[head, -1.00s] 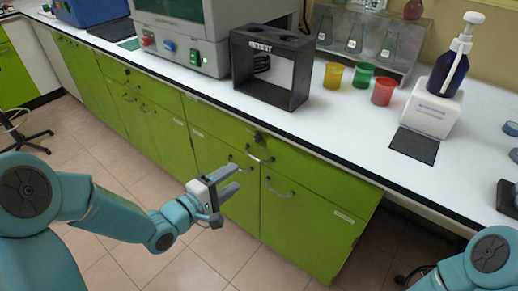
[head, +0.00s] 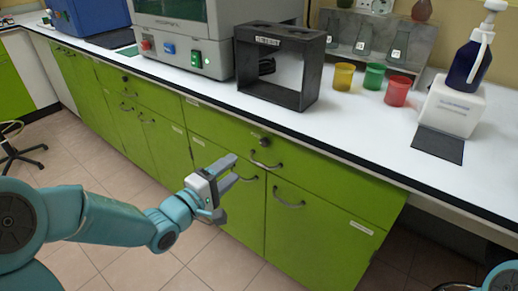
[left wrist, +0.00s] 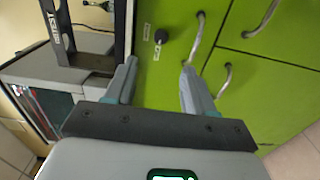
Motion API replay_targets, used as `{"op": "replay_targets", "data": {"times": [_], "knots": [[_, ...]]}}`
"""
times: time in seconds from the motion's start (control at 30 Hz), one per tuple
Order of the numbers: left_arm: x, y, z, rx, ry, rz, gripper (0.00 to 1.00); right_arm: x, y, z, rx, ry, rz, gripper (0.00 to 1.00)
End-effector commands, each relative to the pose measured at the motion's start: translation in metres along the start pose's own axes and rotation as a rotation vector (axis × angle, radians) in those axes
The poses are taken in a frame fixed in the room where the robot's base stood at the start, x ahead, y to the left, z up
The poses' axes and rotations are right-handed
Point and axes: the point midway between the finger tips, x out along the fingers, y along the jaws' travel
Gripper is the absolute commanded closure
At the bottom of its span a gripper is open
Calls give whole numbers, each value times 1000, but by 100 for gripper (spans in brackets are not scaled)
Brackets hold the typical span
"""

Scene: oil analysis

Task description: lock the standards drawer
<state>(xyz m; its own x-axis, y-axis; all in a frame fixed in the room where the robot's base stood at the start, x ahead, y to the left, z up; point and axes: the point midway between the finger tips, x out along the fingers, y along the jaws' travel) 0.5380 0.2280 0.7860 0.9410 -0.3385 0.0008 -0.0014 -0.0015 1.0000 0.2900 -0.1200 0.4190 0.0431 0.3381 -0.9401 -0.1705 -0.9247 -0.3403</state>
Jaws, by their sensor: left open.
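The green drawer (head: 325,181), with a small label and a curved metal handle (head: 262,162), sits under the white counter and looks shut. A small dark lock knob (head: 265,141) is on its front above the handle. The left wrist view also shows the lock knob (left wrist: 161,36) and the handle (left wrist: 198,32). I cannot tell how the lock is turned. My left gripper (head: 234,168) is open and empty, in front of the cabinet, left of and lower than the lock. In the left wrist view the lock appears beyond the gap between the fingers (left wrist: 159,66). My right gripper is out of view.
On the counter (head: 345,125) are a black rack (head: 248,87), a grey machine (head: 190,60), yellow (head: 343,77), green (head: 374,77) and red cups (head: 397,92), and a pump bottle (head: 470,62). Cabinet doors with handles are below the drawer.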

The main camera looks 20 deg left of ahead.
Motion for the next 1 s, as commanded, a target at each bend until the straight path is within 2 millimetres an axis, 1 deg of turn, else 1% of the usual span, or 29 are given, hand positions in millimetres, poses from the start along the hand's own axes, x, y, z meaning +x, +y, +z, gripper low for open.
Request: {"op": "replay_targets", "data": {"times": [0.03,0.3,0.4,0.5,0.6,0.7,0.93,0.97,1.0], "knots": [[14,-2,2,0,-5,2,46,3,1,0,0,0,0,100],[78,-2,0,-1,-5,1,46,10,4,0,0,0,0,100],[98,-1,-1,0,-4,1,46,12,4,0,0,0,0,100],[112,-1,-1,0,-4,1,46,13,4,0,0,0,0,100],[121,-1,-1,-2,-2,0,46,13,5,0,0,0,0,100],[124,0,-1,-2,-2,0,46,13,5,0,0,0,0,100],[125,0,-1,-1,-2,0,46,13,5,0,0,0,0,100],[125,0,-1,-1,-2,0,49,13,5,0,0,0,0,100],[125,0,-1,-1,-2,0,62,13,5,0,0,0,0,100]]}}
